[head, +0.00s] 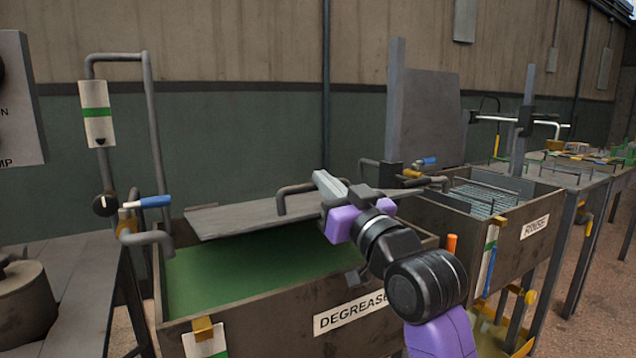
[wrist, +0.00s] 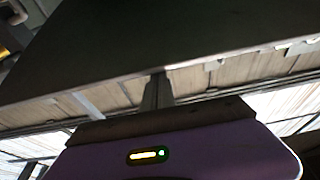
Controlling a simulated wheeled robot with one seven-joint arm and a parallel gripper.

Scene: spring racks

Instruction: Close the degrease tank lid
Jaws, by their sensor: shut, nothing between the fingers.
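The degrease tank (head: 270,325) stands at the front centre in the head view, labelled DEGREASE and holding green liquid. Its grey lid (head: 235,219) is partly lowered, lying at a shallow tilt over the back of the tank, with green liquid showing in front of and below it. A bent grey bar handle (head: 283,200) stands on the lid. My gripper (head: 326,182) is shut and empty at the lid's right part, by the handle's right end; I cannot tell whether it touches. In the wrist view the shut fingers (wrist: 155,92) point at a large dark panel (wrist: 150,45), perhaps the lid.
The rinse tank (head: 520,232) stands at right with its lid (head: 430,115) upright. A pipe with a blue-handled valve (head: 155,202) rises at the left of the degrease tank. A bench with a round pot (head: 25,305) is at far left.

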